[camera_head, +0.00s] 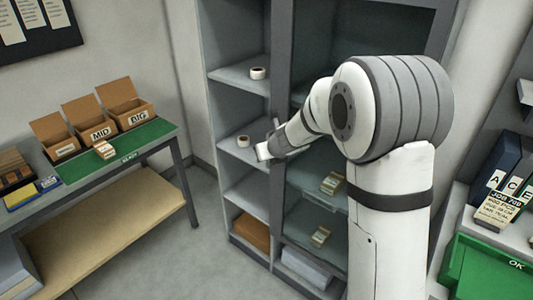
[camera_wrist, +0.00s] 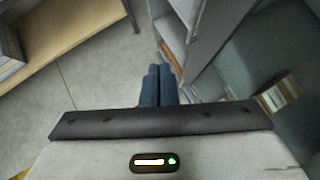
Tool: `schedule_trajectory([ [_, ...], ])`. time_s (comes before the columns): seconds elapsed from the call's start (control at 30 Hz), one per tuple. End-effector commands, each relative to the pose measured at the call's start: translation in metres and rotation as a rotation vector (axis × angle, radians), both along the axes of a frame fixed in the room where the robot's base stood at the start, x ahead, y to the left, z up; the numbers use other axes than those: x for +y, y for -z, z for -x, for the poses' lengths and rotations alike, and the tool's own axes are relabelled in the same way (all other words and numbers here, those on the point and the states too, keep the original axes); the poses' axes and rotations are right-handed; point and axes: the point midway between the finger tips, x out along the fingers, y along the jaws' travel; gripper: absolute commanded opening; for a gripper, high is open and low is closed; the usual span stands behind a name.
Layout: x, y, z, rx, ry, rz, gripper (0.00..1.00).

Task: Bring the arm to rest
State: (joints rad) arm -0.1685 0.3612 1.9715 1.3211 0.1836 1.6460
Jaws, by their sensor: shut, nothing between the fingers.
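My gripper (camera_head: 266,150) is at the end of my raised white arm, in front of the grey shelf cabinet (camera_head: 201,60). In the wrist view its two blue fingers (camera_wrist: 157,84) lie side by side, shut and empty, pointing down past the cabinet's edge toward the floor. In the head view my arm and gripper cover part of the cabinet's middle and right side.
A white roll (camera_head: 258,73) and another roll (camera_head: 243,141) sit on cabinet shelves. At left, a table with a green mat (camera_head: 160,129) bears open cardboard boxes (camera_head: 122,103). A green bin (camera_head: 485,275) and binders (camera_head: 497,165) stand at right. Floor (camera_head: 200,240) is clear between.

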Motion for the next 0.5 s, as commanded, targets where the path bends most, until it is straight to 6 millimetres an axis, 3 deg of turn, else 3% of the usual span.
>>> schedule_trajectory([
  [0.13,0.000,-0.011,0.010,-0.015,-0.044,0.027,0.00],
  [0.27,-0.004,-0.035,0.037,-0.087,-0.254,0.163,0.00],
  [0.37,-0.010,-0.058,0.075,-0.172,-0.526,0.347,0.00],
  [0.5,-0.026,-0.078,0.140,-0.282,-0.944,0.641,0.00],
])
